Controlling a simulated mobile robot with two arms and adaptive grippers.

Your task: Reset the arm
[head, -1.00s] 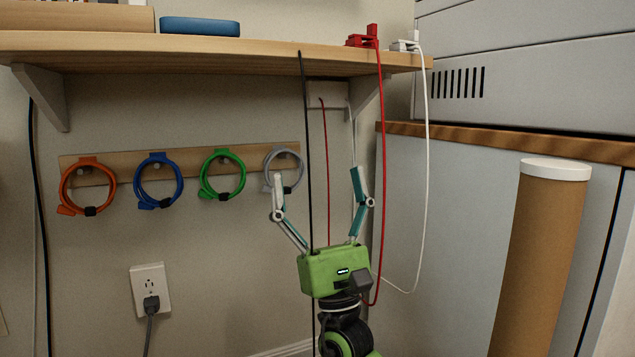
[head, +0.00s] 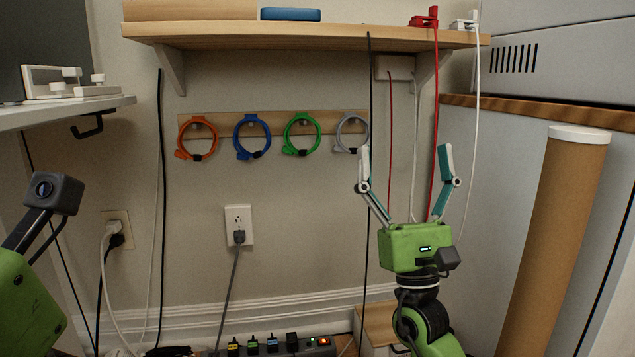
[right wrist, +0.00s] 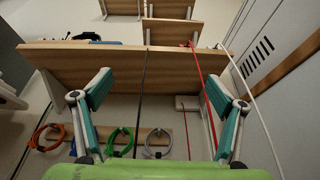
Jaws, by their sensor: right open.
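My right gripper (head: 405,180) is raised in front of the wall, fingers pointing up and spread wide, with nothing between them that it grips. A black cable (head: 369,120) and a red cable (head: 436,110) hang close to its fingers; I cannot tell if they touch. In the right wrist view, the open fingers (right wrist: 160,115) frame the underside of the shelf. Part of my left arm shows at the left edge of the head view, but its fingers are out of view.
A wooden shelf (head: 330,38) spans above. Orange (head: 183,140), blue (head: 238,138), green (head: 288,136) and grey (head: 341,128) cable loops hang on a rail. A cardboard tube (head: 556,230) stands right. A power strip (head: 285,346) lies low. A wall outlet (head: 238,215) has a plug.

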